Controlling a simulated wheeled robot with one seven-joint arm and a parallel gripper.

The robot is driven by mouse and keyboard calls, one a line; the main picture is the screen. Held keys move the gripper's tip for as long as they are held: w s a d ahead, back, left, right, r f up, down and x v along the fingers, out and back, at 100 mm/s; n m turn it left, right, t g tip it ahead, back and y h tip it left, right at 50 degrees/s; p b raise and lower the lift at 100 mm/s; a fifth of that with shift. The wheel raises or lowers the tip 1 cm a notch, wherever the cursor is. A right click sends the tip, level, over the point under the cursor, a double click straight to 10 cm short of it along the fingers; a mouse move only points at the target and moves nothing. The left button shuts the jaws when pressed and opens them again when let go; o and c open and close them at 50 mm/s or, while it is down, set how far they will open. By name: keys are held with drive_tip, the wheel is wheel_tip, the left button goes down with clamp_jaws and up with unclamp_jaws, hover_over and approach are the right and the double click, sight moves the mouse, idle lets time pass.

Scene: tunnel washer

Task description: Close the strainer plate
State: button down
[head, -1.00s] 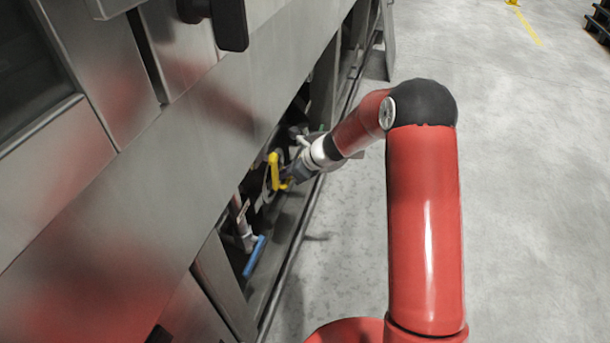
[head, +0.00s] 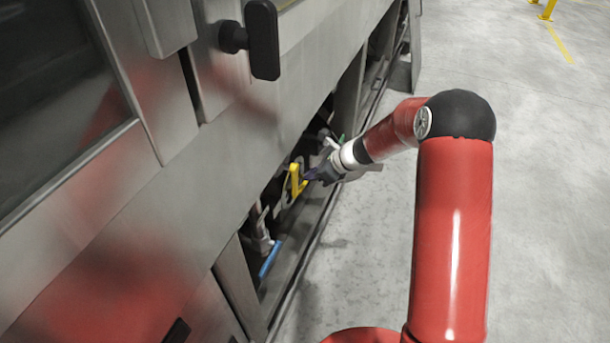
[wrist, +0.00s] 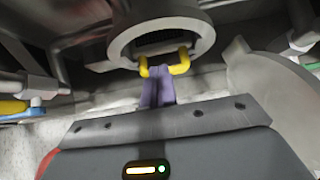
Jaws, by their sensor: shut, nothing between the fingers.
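A round grey metal ring (wrist: 122,50) with a dark centre is at the top middle of the wrist view. A yellow handle (wrist: 180,66) spans its lower edge; the handle also shows in the head view (head: 296,182), low in the machine's opening. I take the ring and handle to be the strainer plate, but cannot tell how far open it is. My gripper (wrist: 157,84) has purple fingers, shut together and empty. Their tips are at the handle, touching or very close. In the head view my gripper (head: 311,174) is just right of the handle.
A grey disc-like plate (wrist: 268,92) stands close on the right in the wrist view. A pipe with a blue handle (head: 269,259) is nearer in the opening. The steel machine front (head: 150,215) overhangs at left. Open concrete floor (head: 540,190) lies to the right.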

sight(302, 184)
drive_tip(key=c, duration=2.1)
unclamp_jaws()
drive_tip(key=v, duration=0.4)
drive_tip(key=shift+c, duration=0.2)
drive_tip(key=shift+o, duration=1.1)
drive_tip(key=shift+s+d+f, duration=0.1)
drive_tip(key=shift+f, duration=0.1)
drive_tip(key=o, duration=0.5)
drive_tip(key=f+m+y+b, duration=0.1)
drive_tip(key=f+m, duration=0.1)
drive_tip(key=s+a+f+m+y+b, duration=0.1)
drive_tip(key=f+m+y, duration=0.1)
drive_tip(key=m, duration=0.1)
drive_tip(key=f+m+g+y+b, duration=0.1)
drive_tip(key=f+m+y, duration=0.1)
drive_tip(key=f, duration=0.1)
drive_tip(key=shift+s+a+m+b, duration=0.2)
drive_tip(key=shift+s+m+b, duration=0.1)
drive_tip(key=shift+b, duration=0.1)
drive_tip(key=shift+c, duration=0.2)
wheel_tip(302, 184, down, 3)
drive_tip(key=w+d+m+t+y+b, duration=0.2)
drive_tip(key=m+t+y, duration=0.25)
drive_tip(key=m, duration=0.55)
drive_tip(key=shift+y, duration=0.45)
drive_tip(key=x, duration=0.6)
drive_tip(key=shift+a, duration=0.45)
clamp_jaws()
